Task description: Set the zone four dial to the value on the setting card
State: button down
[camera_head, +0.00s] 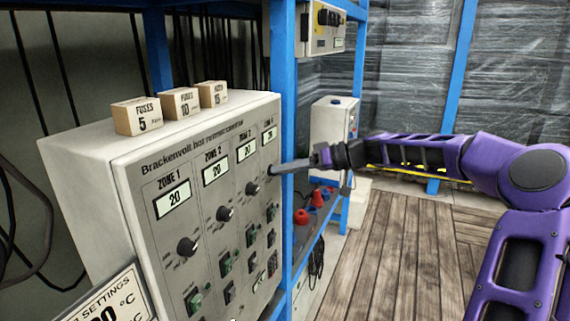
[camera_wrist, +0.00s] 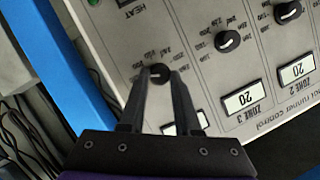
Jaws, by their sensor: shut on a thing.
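The grey-white hot runner control box (camera_head: 80,160) carries a column of controls for each zone. The zone four display (camera_head: 269,135) is at the panel's right; its digits are too small to read surely. My gripper (camera_head: 277,170) reaches in from the right and hides the zone four dial in the head view. In the wrist view my gripper (camera_wrist: 158,74) is shut on the black zone four dial (camera_wrist: 157,72), with a finger on each side. The fingers partly cover the zone four display (camera_wrist: 186,124). The setting card (camera_head: 108,297) is cut off at lower left, showing "SETTINGS" and part of a °C value.
Dials for zone three (camera_head: 253,188), zone two (camera_head: 225,213) and zone one (camera_head: 188,247) lie to the left; their displays read 20. Green switches (camera_head: 226,263) sit below. A blue post (camera_head: 281,70) stands close to the panel's right. Fuse boxes (camera_head: 180,102) stand on top.

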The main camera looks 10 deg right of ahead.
jog(key=m+y, duration=0.1)
jog(key=m, duration=0.1)
jog(key=m+g+y+p, duration=0.1)
jog(key=m, duration=0.1)
jog(key=shift+w+d+f+m, duration=0.1)
jog(key=shift+w+f+m, duration=0.1)
jog(key=shift+m, duration=0.1)
jog(key=shift+y, duration=0.3)
dwell(0.3)
jog(key=c, duration=0.6)
grip_release()
jog(key=v, duration=1.7)
jog(key=shift+d, duration=0.25)
jog(key=shift+r, duration=0.1)
